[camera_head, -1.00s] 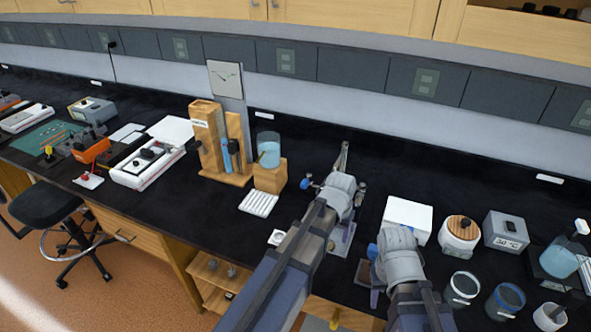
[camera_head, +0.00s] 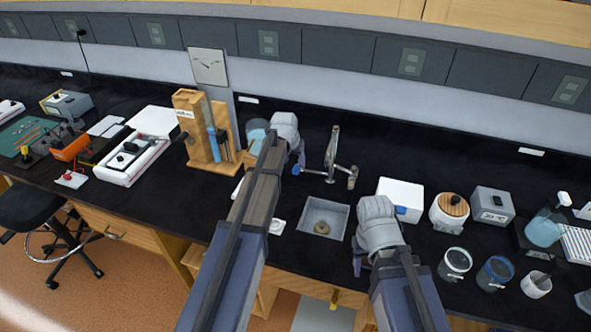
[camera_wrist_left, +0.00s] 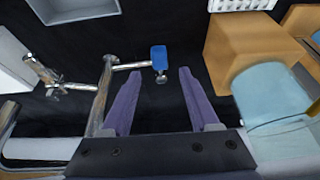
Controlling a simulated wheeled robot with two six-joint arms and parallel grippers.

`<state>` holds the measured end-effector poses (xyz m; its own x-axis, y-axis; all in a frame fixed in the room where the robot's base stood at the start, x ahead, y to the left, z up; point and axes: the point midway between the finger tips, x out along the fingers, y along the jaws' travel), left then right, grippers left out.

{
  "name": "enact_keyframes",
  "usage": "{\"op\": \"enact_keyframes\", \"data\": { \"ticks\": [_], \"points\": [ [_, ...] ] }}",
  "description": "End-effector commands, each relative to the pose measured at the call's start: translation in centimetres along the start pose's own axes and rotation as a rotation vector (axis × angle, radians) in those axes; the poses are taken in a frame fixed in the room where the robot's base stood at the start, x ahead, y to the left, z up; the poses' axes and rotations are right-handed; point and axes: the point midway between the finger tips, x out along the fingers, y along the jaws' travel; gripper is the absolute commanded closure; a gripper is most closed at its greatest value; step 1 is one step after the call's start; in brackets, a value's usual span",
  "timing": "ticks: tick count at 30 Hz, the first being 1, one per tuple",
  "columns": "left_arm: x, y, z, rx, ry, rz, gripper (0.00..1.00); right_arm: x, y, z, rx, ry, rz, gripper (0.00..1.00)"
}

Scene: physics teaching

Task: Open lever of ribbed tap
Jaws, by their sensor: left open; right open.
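A metal tap (camera_head: 332,157) stands upright behind the sink (camera_head: 341,212), with a side arm on each side. The left arm ends in a blue lever (camera_head: 296,169); the right arm ends in a grey-brown fitting (camera_head: 352,178). I cannot tell any ribbing. My left gripper (camera_head: 300,157) is open, just left of and behind the tap. In the left wrist view the blue lever (camera_wrist_left: 159,57) lies just beyond the gap between my open fingertips (camera_wrist_left: 159,72), apparently untouched. My right gripper (camera_head: 358,262) is open and empty, right of the sink; its fingers are partly hidden.
A wooden block with a water beaker (camera_head: 257,129) stands close left of my left gripper; the block (camera_wrist_left: 245,45) shows in the left wrist view. A wooden stand (camera_head: 200,125) is further left. A white box (camera_head: 402,192), jars and a grey device (camera_head: 491,204) crowd the right.

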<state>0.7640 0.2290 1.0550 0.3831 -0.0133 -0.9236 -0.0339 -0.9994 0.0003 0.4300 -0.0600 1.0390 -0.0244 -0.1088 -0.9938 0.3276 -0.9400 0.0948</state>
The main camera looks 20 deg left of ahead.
Motion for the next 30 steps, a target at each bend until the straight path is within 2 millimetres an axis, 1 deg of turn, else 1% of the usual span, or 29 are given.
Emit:
{"op": "enact_keyframes", "data": {
  "ticks": [1,9,13,21,22,23,30],
  "points": [
    [1.3,0.0,0.1,0.000,0.000,0.000,0.39,1.3,-0.1,-0.1,-0.001,0.000,0.000,0.50],
    [4.8,0.0,0.1,0.001,-0.001,0.000,0.39,4.5,-0.4,-0.3,0.001,0.000,0.000,0.50],
    [5.5,0.0,0.1,0.001,-0.001,0.000,0.39,5.1,-0.5,-0.3,0.001,0.000,0.000,0.50],
    [5.5,0.0,0.0,0.000,-0.001,0.000,0.39,5.0,-0.5,-0.3,0.001,0.000,0.000,0.50],
    [5.5,0.0,0.0,0.000,-0.001,0.000,0.40,5.0,-0.5,-0.3,0.001,0.000,0.000,0.50],
    [5.5,0.0,0.0,0.000,-0.001,0.000,0.43,5.0,-0.5,-0.3,0.001,0.000,0.000,0.50],
    [5.5,0.0,0.0,0.000,-0.001,0.000,0.70,5.0,-0.5,-0.3,0.001,0.000,0.000,0.50]
  ]
}}
